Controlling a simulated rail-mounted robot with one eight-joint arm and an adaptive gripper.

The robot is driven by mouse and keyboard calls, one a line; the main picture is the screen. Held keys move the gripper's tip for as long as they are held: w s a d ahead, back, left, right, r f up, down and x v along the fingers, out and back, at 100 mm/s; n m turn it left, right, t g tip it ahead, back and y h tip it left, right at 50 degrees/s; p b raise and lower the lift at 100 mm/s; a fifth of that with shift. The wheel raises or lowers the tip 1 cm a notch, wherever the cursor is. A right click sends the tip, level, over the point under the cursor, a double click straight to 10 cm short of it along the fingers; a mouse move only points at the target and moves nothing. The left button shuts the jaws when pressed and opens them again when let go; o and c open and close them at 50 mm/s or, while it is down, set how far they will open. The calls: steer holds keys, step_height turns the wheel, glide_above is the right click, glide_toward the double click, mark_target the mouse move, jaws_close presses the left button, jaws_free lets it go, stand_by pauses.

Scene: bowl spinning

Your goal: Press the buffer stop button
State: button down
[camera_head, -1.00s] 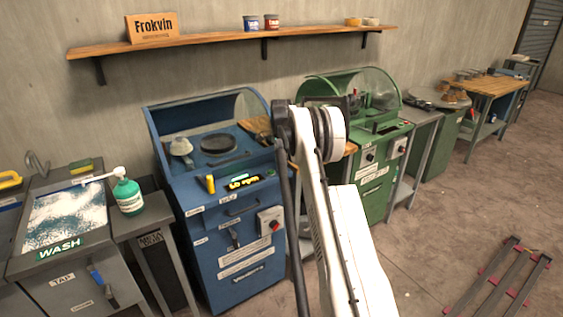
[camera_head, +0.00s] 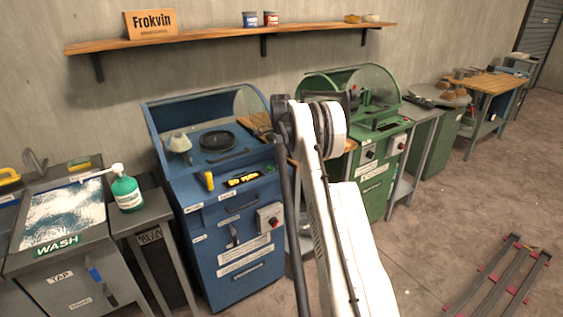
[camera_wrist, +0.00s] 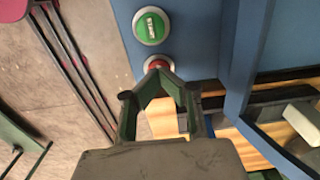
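In the wrist view, a round red button (camera_wrist: 158,63) with a pale ring sits on the blue machine's panel (camera_wrist: 190,35). A green button (camera_wrist: 151,25) labelled START is above it. My gripper (camera_wrist: 158,77) has its fingertips drawn together just below the red button and partly covers it; I cannot tell whether they touch. No object shows between the fingers. In the head view, the blue machine (camera_head: 210,225) stands left of my white arm, with a small green button (camera_head: 269,168) on its upper right. The red button and gripper are hidden there behind the arm.
A green machine (camera_head: 377,185) stands to the right. A green-white pump bottle (camera_head: 126,190) and wash station (camera_head: 60,220) are left. A metal rack (camera_head: 500,275) lies on the floor, with clear floor around it.

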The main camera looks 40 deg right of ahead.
step_height(320, 180, up, 12)
stand_by(0.4)
steer(key=shift+s, duration=0.1)
stand_by(0.6)
steer(key=s+a+r+n+t, duration=0.15)
steer(key=a+r+n, duration=0.25)
steer(key=a+r, duration=0.9)
steer(key=s+a+r+n+t+h, duration=0.1)
steer(key=s+a+r+n, duration=0.2)
steer(key=s+a, duration=0.4)
steer(key=s+a+r+n+t, duration=0.1)
steer(key=s+a+r+n, duration=0.2)
steer(key=a, duration=0.6)
steer(key=s+a+f+n+t, duration=0.1)
steer(key=s+a+f+n, duration=0.2)
steer(key=s+a, duration=0.3)
steer(key=s+a+f+n+t, duration=0.1)
steer(key=s+a+f+n, duration=0.2)
steer(key=s, duration=1.1)
steer(key=s+a+f+n+t+y, duration=0.1)
steer(key=s+a+f+n, duration=0.2)
steer(key=s+a, duration=0.6)
step_height(320, 180, down, 2)
steer(key=shift+s+a+t, duration=0.35)
steer(key=shift+s+a, duration=0.05)
steer(key=shift+s, duration=0.3)
